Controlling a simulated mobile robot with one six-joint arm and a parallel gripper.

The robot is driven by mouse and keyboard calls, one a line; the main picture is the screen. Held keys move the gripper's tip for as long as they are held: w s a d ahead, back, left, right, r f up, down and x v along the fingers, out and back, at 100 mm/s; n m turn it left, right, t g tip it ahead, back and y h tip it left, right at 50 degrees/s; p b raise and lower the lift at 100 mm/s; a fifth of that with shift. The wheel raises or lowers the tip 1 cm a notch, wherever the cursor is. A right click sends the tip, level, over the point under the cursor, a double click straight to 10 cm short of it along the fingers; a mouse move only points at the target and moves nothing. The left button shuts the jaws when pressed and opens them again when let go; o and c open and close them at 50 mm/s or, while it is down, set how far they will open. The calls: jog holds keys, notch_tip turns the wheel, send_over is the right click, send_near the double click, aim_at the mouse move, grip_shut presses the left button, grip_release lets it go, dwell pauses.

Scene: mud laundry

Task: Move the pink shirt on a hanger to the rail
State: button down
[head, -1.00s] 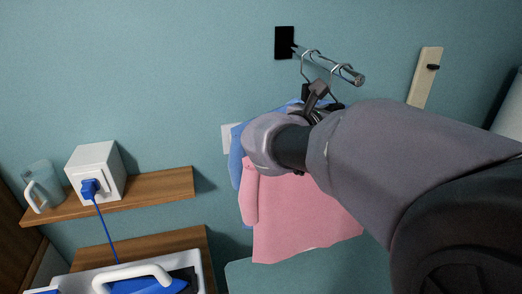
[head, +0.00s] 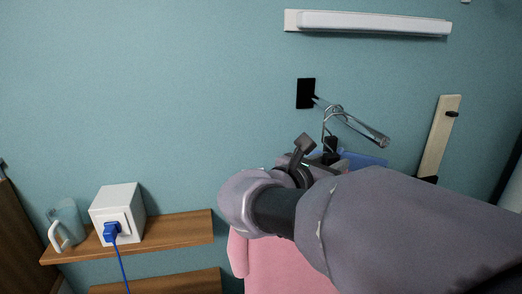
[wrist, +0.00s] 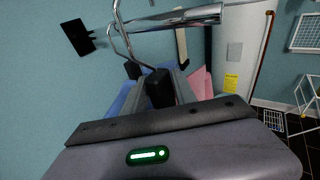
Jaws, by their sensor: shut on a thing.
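The pink shirt (head: 275,265) hangs below my gripper in the head view, its lower part out of frame. A pink strip of it (wrist: 200,84) shows behind the jaws in the wrist view. My gripper (head: 312,158) is shut on the pink shirt's hanger, just below the rail; my arm hides much of the grip. The metal rail (head: 358,124) sticks out from a black wall plate, and also crosses the top of the wrist view (wrist: 175,20). Wire hooks (head: 331,114) loop at the rail. I cannot tell clearly whether the pink shirt's own hook rests on it.
A blue garment (head: 362,159) hangs under the rail, close beside my gripper. A white wall lamp (head: 370,23) is above. A wooden shelf (head: 170,232) at left holds a white box (head: 117,211) and a jug (head: 67,222). A pale board (head: 440,135) is at right.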

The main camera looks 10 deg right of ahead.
jog(key=a+p, duration=0.2)
jog(key=a, duration=0.4)
jog(key=shift+a, duration=0.15)
dwell(0.3)
